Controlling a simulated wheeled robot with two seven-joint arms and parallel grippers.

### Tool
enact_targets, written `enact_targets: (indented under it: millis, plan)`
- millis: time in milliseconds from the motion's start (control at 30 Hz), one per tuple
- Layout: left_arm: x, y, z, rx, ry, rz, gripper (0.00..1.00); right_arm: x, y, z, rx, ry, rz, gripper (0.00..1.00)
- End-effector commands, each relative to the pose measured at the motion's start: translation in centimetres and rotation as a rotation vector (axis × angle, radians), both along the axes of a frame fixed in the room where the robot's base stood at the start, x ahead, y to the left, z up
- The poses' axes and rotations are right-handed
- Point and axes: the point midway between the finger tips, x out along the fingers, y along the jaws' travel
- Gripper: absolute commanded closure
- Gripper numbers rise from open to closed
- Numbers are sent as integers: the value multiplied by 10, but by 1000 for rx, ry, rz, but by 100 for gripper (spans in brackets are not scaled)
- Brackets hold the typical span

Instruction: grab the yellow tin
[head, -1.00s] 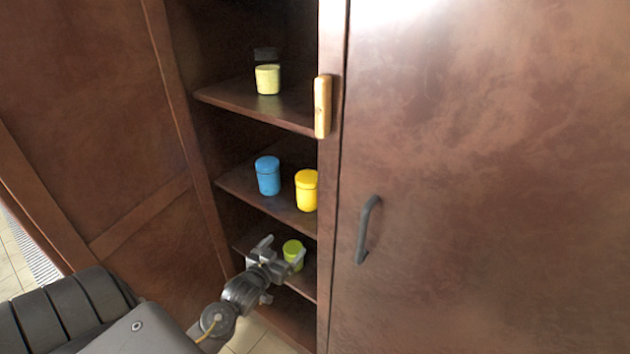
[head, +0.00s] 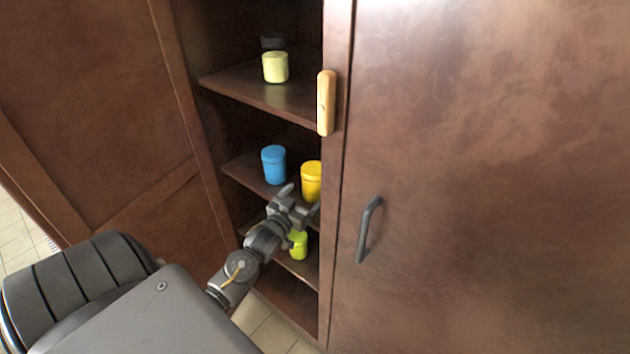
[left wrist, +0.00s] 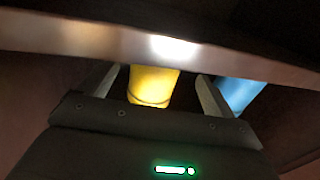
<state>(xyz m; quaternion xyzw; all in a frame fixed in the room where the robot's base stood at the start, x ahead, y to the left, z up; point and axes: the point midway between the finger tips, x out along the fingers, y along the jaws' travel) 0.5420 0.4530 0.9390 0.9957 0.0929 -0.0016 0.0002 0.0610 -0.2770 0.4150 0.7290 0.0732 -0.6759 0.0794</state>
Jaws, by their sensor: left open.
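The yellow tin (head: 312,178) stands upright on the middle shelf of the open cabinet, by the door post. In the left wrist view the yellow tin (left wrist: 153,84) shows between my two fingers, with its upper part hidden behind a shelf edge. My left gripper (head: 301,199) is open and empty, in front of the middle shelf and just below and before the tin. Its fingers (left wrist: 157,88) stand on both sides of the tin in the left wrist view; whether they touch it I cannot tell. My right gripper is not in view.
A blue tin (head: 273,165) stands left of the yellow one. A green tin (head: 298,245) is on the shelf below, partly behind my gripper. A pale yellow-green tin (head: 275,67) and a dark one (head: 273,42) are above. A closed door (head: 480,200) bounds the right.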

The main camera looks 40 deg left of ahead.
Motion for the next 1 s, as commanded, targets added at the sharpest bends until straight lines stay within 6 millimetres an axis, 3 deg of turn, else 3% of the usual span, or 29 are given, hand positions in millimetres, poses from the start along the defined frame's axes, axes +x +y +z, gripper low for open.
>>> enact_targets:
  millis: [233, 533, 833, 1000]
  plan:
    - [9, 0, 2, 0, 0, -2, 10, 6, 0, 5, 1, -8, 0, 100]
    - [51, 4, 3, -1, 0, -3, 10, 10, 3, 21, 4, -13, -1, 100]
    - [56, 4, 1, 0, 0, -4, 10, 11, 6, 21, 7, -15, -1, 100]
    - [56, 4, 1, 0, 0, -4, 29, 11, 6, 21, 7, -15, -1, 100]
